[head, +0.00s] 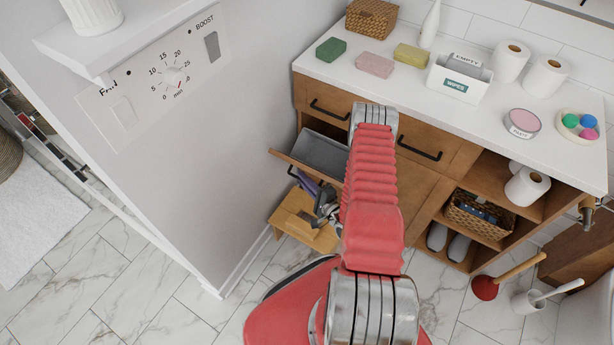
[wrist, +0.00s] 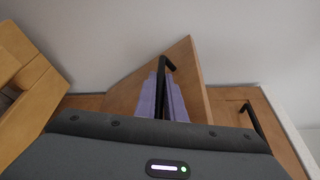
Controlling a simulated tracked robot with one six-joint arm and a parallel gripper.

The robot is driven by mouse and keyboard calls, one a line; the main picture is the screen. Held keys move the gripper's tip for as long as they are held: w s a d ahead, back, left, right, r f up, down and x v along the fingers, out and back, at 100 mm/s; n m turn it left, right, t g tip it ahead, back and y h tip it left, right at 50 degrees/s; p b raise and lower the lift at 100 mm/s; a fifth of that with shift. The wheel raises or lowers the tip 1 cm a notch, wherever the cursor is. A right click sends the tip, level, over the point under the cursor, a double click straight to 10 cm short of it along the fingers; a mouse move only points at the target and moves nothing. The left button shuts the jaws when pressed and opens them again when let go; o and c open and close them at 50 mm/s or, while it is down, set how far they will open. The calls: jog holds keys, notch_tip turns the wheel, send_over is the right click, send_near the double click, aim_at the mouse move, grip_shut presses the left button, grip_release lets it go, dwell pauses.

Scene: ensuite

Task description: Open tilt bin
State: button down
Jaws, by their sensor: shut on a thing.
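The tilt bin (head: 300,163) is a wooden front in the vanity's left part, leaning outward at its top. A grey inner bin (head: 325,148) shows behind it. The front also shows in the wrist view (wrist: 190,75), at a slant to the cabinet face. My gripper (head: 305,183) has purple fingers, which also show in the wrist view (wrist: 160,95). They are shut on the black bar handle (wrist: 166,66) of the tilt bin. My red arm hides part of the bin's right side in the head view.
A wooden step stool (head: 290,215) stands on the floor below the tilt bin. A white wall panel (head: 190,120) is close on the left. Open shelves (head: 490,185) are at the right. A plunger (head: 485,287) stands on the marble floor at the lower right.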

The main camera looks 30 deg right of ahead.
jog(key=shift+w+r, duration=0.1)
jog(key=shift+w, duration=0.05)
jog(key=c, duration=2.1)
grip_release()
jog(key=shift+s+d+r, duration=0.15)
jog(key=shift+s+r, duration=0.05)
jog(key=shift+s, duration=2.1)
jog(key=shift+s+d+r, duration=0.15)
jog(key=shift+s, duration=2.15)
jog(key=shift+s+d+r, duration=0.15)
jog(key=shift+s+r, duration=0.05)
jog(key=shift+s, duration=2.1)
jog(key=shift+c, duration=0.3)
